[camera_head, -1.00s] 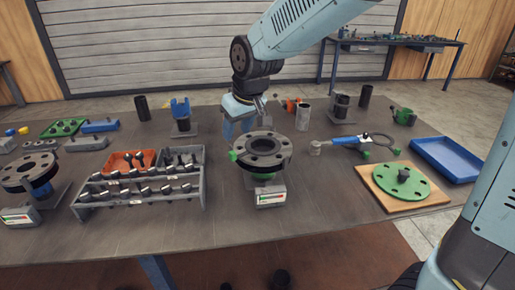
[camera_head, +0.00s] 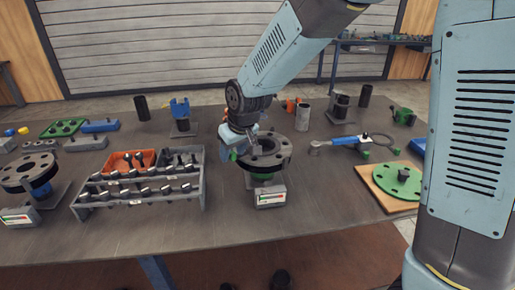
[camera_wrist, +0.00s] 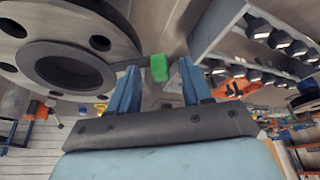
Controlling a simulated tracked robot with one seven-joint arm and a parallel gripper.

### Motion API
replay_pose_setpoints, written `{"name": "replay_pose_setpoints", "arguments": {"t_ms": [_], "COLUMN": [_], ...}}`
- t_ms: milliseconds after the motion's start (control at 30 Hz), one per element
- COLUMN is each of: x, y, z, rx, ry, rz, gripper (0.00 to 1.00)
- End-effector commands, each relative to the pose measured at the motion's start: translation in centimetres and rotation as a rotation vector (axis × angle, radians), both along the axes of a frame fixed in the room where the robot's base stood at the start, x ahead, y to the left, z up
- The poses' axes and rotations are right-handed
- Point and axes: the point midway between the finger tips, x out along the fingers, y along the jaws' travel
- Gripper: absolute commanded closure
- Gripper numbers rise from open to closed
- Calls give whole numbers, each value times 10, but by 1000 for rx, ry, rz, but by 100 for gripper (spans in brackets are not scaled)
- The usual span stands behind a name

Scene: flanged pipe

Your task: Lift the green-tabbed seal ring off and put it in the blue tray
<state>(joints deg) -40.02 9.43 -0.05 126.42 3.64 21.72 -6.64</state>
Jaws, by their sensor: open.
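The green tab (camera_head: 232,156) of the seal ring sticks out from the left side of the dark flange (camera_head: 279,148) on its stand. In the wrist view the tab (camera_wrist: 158,68) lies between the two blue fingers of my gripper (camera_wrist: 159,66), with a gap on the side of the right finger. A thin dark strip runs from the tab to the flange. The ring itself is hard to tell from the flange. My gripper is open at the flange's left edge in the head view. The blue tray (camera_head: 418,146) is mostly hidden behind my arm.
A grey bolt rack (camera_head: 140,192) with an orange bin (camera_head: 131,161) stands close to the left of the flange. A wooden board with a green disc (camera_head: 396,182) lies to the right. A blue-handled tool (camera_head: 345,141) lies between.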

Motion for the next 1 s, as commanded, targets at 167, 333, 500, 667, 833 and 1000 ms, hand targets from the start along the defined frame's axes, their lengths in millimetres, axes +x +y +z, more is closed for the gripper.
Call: {"name": "replay_pose_setpoints", "arguments": {"t_ms": [167, 333, 500, 667, 833, 1000], "x": [0, 0, 0, 0, 0, 0], "y": [0, 0, 0, 0, 0, 0], "z": [0, 0, 0, 0, 0, 0], "rx": [0, 0, 0, 0, 0, 0], "ry": [0, 0, 0, 0, 0, 0], "rz": [0, 0, 0, 0, 1, 1], "gripper": [51, 66, 83, 98, 100, 100]}}
